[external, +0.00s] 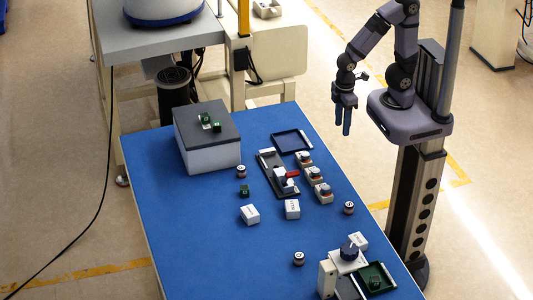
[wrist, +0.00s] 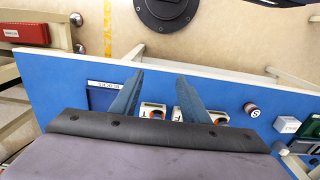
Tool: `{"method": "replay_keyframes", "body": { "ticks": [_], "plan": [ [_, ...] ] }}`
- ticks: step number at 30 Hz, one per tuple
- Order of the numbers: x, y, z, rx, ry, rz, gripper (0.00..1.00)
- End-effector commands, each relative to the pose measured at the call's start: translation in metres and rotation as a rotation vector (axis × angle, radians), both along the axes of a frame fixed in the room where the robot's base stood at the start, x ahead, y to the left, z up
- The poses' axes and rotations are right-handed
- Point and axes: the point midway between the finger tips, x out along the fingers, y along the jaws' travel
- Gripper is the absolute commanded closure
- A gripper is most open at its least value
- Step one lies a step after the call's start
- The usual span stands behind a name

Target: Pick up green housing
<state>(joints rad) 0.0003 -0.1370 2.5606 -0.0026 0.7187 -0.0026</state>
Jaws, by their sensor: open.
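In the external view, one green housing (external: 244,190) lies on the blue table, left of the middle. Two more small green parts, a left one (external: 206,118) and a right one (external: 217,126), sit on the dark lid of a grey box (external: 208,150). Another green part (external: 375,283) lies in a green tray (external: 386,276) at the front right.
White boxes (external: 250,214) and small round parts (external: 298,258) stand nearby. The table's left front (external: 210,265) is clear.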

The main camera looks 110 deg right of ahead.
Motion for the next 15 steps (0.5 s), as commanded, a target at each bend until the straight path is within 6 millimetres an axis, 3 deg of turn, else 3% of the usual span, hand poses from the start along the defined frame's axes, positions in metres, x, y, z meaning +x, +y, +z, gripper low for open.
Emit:
{"method": "replay_keyframes", "body": {
  "ticks": [2, 4, 15],
  "plan": [
    [0.0002, 0.0001, 0.0100, 0.000, -0.001, 0.000, 0.58],
    [0.0003, 0.0001, 0.0086, 0.000, -0.001, 0.000, 0.55],
    [0.0025, 0.0003, 0.0069, 0.000, -0.002, -0.001, 0.55]
  ]
}}
